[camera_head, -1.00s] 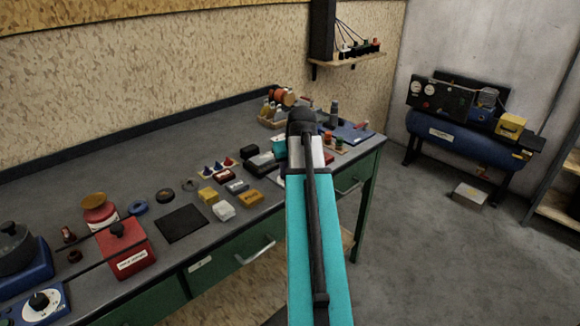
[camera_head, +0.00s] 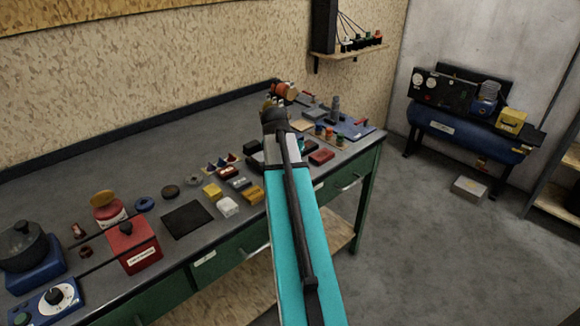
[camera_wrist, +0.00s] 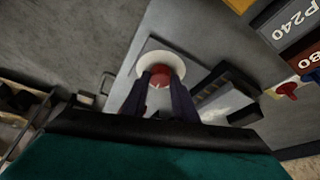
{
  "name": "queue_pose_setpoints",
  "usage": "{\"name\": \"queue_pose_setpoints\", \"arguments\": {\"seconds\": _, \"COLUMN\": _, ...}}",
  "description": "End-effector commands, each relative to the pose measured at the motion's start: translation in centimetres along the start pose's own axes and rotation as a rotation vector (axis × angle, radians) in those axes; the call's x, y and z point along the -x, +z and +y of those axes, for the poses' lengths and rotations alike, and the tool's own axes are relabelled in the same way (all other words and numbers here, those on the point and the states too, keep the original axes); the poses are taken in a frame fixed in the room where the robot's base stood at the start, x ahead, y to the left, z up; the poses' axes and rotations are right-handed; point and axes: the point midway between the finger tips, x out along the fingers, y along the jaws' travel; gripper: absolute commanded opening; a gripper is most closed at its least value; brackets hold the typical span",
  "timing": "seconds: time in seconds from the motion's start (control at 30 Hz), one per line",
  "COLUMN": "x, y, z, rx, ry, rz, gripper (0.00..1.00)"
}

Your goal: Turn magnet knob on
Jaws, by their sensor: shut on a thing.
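In the wrist view, a red knob (camera_wrist: 160,76) sits against a round white dial (camera_wrist: 172,59) on a light grey surface. The dark fingers of my gripper (camera_wrist: 160,88) are on either side of the red knob and shut on it. The fingers hide part of the knob and the lower part of the dial. In the head view my own arm covers the gripper and this knob, so neither can be made out there.
Grit-marked blocks (camera_wrist: 291,23) and a small red-topped piece (camera_wrist: 288,88) lie to the right in the wrist view. In the head view, the workbench (camera_head: 90,185) holds a red box (camera_head: 133,245), a black pad (camera_head: 187,219) and several small items. Open floor (camera_head: 420,240) lies right.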

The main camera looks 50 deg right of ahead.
Motion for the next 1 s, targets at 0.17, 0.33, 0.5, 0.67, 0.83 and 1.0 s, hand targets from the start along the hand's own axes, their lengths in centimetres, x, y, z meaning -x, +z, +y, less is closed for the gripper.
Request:
{"name": "queue_pose_setpoints", "arguments": {"seconds": 0.17, "x": 0.05, "y": -0.16, "z": -0.18, "rx": -0.088, "ry": 0.037, "rz": 0.002, "gripper": 0.04}}
{"name": "queue_pose_setpoints", "arguments": {"seconds": 0.33, "x": 0.01, "y": -0.14, "z": -0.17, "rx": -0.141, "ry": 0.057, "rz": 0.002, "gripper": 0.04}}
{"name": "queue_pose_setpoints", "arguments": {"seconds": 0.5, "x": -0.01, "y": -0.14, "z": -0.13, "rx": -0.163, "ry": 0.067, "rz": 0.003, "gripper": 0.04}}
{"name": "queue_pose_setpoints", "arguments": {"seconds": 0.67, "x": -0.01, "y": -0.13, "z": -0.11, "rx": -0.166, "ry": 0.068, "rz": 0.003, "gripper": 0.04}}
{"name": "queue_pose_setpoints", "arguments": {"seconds": 0.83, "x": -0.01, "y": -0.12, "z": -0.1, "rx": -0.166, "ry": 0.068, "rz": 0.003, "gripper": 0.04}}
{"name": "queue_pose_setpoints", "arguments": {"seconds": 1.0, "x": -0.01, "y": -0.1, "z": -0.09, "rx": -0.165, "ry": 0.068, "rz": 0.002, "gripper": 0.45}}
